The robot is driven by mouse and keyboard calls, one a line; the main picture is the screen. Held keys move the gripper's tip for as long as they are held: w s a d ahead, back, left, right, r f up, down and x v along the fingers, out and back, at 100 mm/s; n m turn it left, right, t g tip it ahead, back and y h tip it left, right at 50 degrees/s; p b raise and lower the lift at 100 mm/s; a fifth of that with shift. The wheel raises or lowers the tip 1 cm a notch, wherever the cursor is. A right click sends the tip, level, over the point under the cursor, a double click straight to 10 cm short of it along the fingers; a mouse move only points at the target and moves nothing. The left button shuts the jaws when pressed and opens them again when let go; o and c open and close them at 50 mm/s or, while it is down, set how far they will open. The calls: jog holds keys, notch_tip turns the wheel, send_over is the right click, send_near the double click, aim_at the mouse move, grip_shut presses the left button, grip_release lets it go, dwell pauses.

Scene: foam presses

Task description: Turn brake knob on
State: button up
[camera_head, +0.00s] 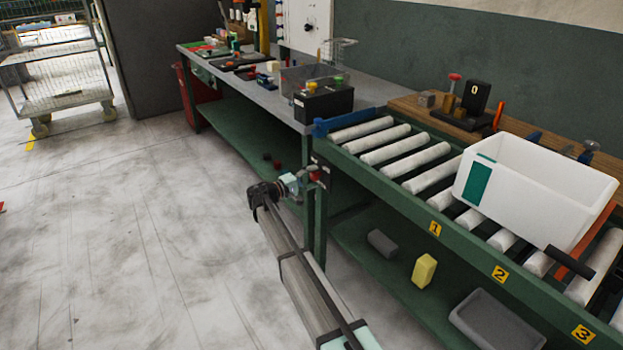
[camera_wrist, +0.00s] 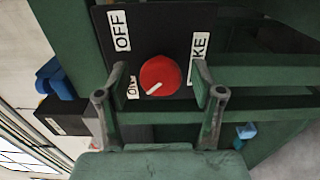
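The red brake knob (camera_wrist: 160,75) sits on a black plate (camera_wrist: 150,25) in the wrist view, with white labels OFF, ON and a partly hidden one ending in "KE". The knob's white pointer line points to the lower left, toward the ON label (camera_wrist: 132,88). My gripper (camera_wrist: 154,84) is open, with one finger on each side of the knob and visible gaps to it. In the head view my gripper (camera_head: 300,181) is at the knob (camera_head: 316,174) on the conveyor's end, which it partly hides.
The roller conveyor (camera_head: 385,151) carries a white bin (camera_head: 545,195). A workbench (camera_head: 268,100) with a black box (camera_head: 323,102) adjoins it. A yellow block (camera_head: 424,270) and a grey tray (camera_head: 505,322) lie on the lower shelf. The floor (camera_head: 130,220) at left is clear.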

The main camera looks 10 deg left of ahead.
jog(key=shift+a, duration=0.1)
jog(key=v, duration=1.2)
jog(key=s+d+f+g+y, duration=0.2)
jog(key=s+d+f+g, duration=0.1)
jog(key=s+d+f, duration=0.55)
jog(key=s+d+f+m+g+y, duration=0.1)
jog(key=s+d+f+g+y, duration=0.4)
jog(key=s+f, duration=0.7)
jog(key=s+d+f+g, duration=0.2)
jog(key=s+d+f, duration=0.6)
jog(key=f, duration=0.6)
jog(key=s+d+f+m+g+y, duration=0.25)
jog(key=s+d, duration=0.25)
jog(key=s, duration=0.8)
jog(key=s+d+f+m+g+y, duration=0.25)
jog(key=s+d, duration=0.35)
jog(key=s, duration=0.7)
jog(key=s+d+f+m+g+y, duration=0.25)
jog(key=s+d+g, duration=0.2)
jog(key=s, duration=0.85)
notch_tip(320, 180, up, 14)
jog(key=t+p, duration=0.1)
jog(key=p, duration=1.3)
jog(key=shift+w+d+f+h+p, duration=0.25)
jog(key=shift+d+h+p, duration=0.05)
jog(key=shift+h+p, duration=0.1)
